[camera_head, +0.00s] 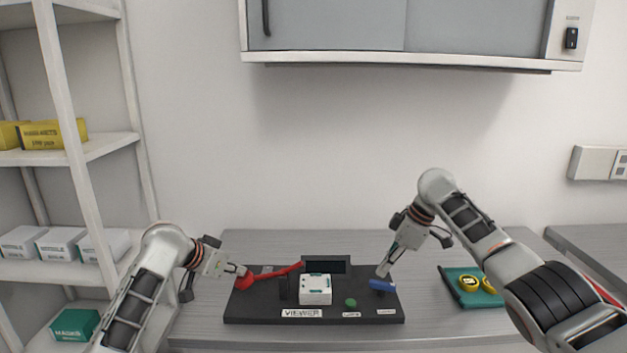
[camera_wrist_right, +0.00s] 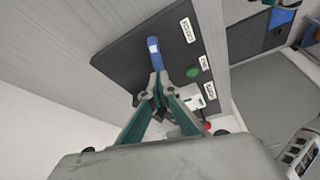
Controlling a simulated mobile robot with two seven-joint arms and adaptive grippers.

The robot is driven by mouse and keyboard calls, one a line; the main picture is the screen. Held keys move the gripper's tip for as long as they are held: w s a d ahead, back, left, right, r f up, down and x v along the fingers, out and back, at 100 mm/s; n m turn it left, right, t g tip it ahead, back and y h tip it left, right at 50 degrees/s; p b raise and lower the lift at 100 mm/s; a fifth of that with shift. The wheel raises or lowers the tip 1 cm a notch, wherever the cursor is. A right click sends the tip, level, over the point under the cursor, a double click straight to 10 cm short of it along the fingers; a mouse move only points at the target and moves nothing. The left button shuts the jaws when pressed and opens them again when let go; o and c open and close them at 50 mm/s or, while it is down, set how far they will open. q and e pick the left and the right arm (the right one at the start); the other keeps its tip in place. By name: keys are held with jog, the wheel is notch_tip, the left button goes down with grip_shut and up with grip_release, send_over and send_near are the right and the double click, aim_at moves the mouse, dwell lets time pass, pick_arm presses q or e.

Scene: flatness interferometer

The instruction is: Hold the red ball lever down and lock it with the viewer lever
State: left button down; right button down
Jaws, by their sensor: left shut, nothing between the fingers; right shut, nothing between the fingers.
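The black device base (camera_head: 240,310) sits on the bench and carries a label reading VIEWER. A red lever (camera_head: 285,270) with a red ball (camera_head: 244,281) at its left end slopes down to the left. My left gripper (camera_head: 240,271) is shut and empty, at the ball's upper side; whether it touches is unclear. A blue lever (camera_head: 381,286) is at the base's right side. It also shows in the right wrist view (camera_wrist_right: 154,52). My right gripper (camera_head: 384,272) is shut and empty, with its fingertips (camera_wrist_right: 158,82) close beside the blue lever; contact cannot be told.
A white block (camera_head: 315,290) and a green button (camera_head: 351,302) are on the base between the levers. A dark upright panel (camera_head: 326,264) stands behind. A green mat (camera_head: 462,298) with yellow round items lies to the right. A shelf (camera_head: 95,150) stands at left.

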pick_arm(q)
jog(key=shift+f, duration=0.1)
dwell(0.3)
pick_arm(e)
jog(key=shift+s+d+f, duration=0.1)
jog(key=shift+s+d, duration=0.4)
jog(key=shift+s, duration=0.3)
jog(key=shift+s+d, duration=0.45)
jog(key=shift+s, duration=0.3)
jog(key=shift+f, duration=0.1)
jog(key=shift+f, duration=2.5)
jog(key=shift+w+d, duration=0.25)
jog(key=shift+d, duration=0.05)
notch_tip(320, 180, up, 7)
